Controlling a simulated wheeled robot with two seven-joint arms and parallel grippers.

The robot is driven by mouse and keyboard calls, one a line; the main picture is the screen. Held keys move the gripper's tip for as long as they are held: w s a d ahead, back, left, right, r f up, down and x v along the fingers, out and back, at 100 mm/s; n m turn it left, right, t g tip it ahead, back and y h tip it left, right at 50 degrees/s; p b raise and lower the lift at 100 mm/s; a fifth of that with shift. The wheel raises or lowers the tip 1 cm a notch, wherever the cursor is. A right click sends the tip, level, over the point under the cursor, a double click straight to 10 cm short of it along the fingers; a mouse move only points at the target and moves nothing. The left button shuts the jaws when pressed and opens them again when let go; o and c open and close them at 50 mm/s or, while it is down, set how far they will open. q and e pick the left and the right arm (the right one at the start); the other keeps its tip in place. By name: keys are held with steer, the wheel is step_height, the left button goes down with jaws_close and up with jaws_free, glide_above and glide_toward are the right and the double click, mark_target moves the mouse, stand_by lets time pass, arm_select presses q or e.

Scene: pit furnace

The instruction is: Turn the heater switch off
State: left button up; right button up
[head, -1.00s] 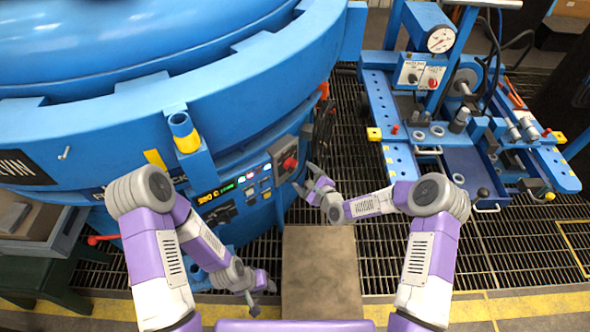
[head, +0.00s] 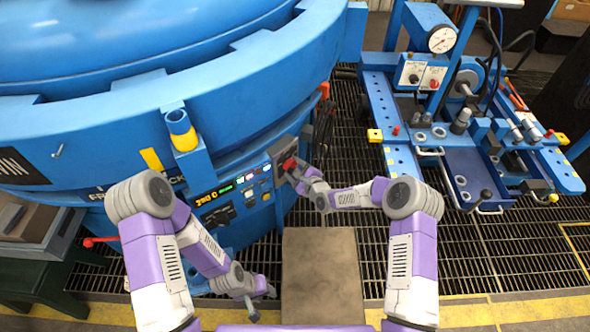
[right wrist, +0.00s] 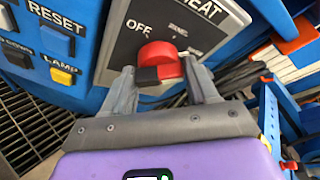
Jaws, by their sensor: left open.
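The heater switch is a red rotary knob (right wrist: 158,62) on a grey plate (right wrist: 122,35) marked OFF and HEAT in the right wrist view. Its grip bar, red with a black part, lies roughly level across the picture. In the head view the red knob (head: 289,163) shows on the blue furnace's panel. My right gripper (right wrist: 160,72) has one finger on each side of the knob; whether the fingers press on it I cannot tell. It also shows in the head view (head: 291,172). My left gripper (head: 264,300) is low, open and empty, away from the panel.
Left of the switch are a blue RESET button (right wrist: 57,42) and a yellow LAMP button (right wrist: 62,76). The furnace (head: 230,95) fills the upper left. A blue bench with a gauge (head: 441,39) stands right. Grating and a brown plate (head: 322,270) lie below.

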steer(key=c, duration=0.6)
steer(key=shift+o, duration=0.2)
